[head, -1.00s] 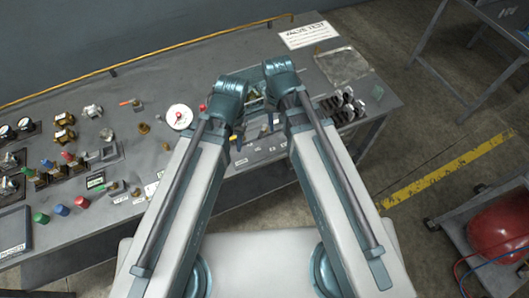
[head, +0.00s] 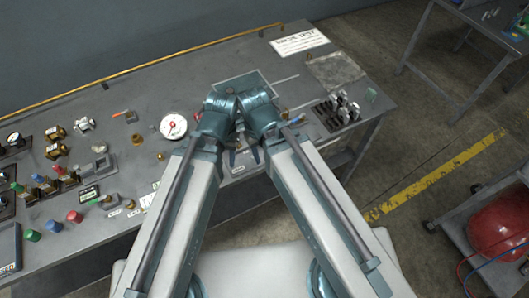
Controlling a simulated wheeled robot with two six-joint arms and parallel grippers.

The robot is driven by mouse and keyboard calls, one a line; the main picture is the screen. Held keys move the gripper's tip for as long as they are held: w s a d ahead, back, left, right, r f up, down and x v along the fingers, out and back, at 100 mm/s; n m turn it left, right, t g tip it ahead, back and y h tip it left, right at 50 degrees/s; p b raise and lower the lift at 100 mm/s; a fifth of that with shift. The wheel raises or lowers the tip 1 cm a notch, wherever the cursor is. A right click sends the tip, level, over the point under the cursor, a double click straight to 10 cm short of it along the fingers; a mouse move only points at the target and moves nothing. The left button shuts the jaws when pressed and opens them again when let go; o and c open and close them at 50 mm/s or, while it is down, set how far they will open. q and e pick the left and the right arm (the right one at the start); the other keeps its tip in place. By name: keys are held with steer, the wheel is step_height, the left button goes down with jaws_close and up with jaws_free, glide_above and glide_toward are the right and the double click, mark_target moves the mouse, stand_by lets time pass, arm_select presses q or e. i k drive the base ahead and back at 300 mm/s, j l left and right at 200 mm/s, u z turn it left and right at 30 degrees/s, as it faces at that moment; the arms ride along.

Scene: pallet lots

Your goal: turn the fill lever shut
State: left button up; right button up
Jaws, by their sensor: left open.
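I cannot pick out the fill lever for certain. My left gripper (head: 231,158) is open above the bench's front part, right of the gauge. My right gripper (head: 254,155) is close beside it, and its jaws are too small and dark to read. My two wrists nearly touch and hide part of the bench and a teal-edged plate (head: 243,86) behind them.
The bench (head: 150,90) carries several valves and coloured knobs at the left. A block of dark and silver fittings (head: 338,110) and a white sign (head: 299,42) are at the right. A cart with a red tank (head: 497,228) stands at the far right.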

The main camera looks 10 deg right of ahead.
mark_target(303, 114)
steer(key=l+u, duration=0.1)
steer(key=u, duration=0.55)
steer(key=l+u, duration=0.45)
steer(key=k+l+u, duration=0.2)
steer(key=l+u, duration=0.25)
steer(key=k+l, duration=0.15)
steer(key=l, duration=0.25)
steer(key=k+l+u, duration=0.15)
steer(key=l, duration=0.25)
steer(key=k+l, duration=0.25)
steer(key=l, duration=0.15)
steer(key=k+l+u, duration=0.1)
steer(key=l, duration=0.25)
steer(key=k, duration=0.05)
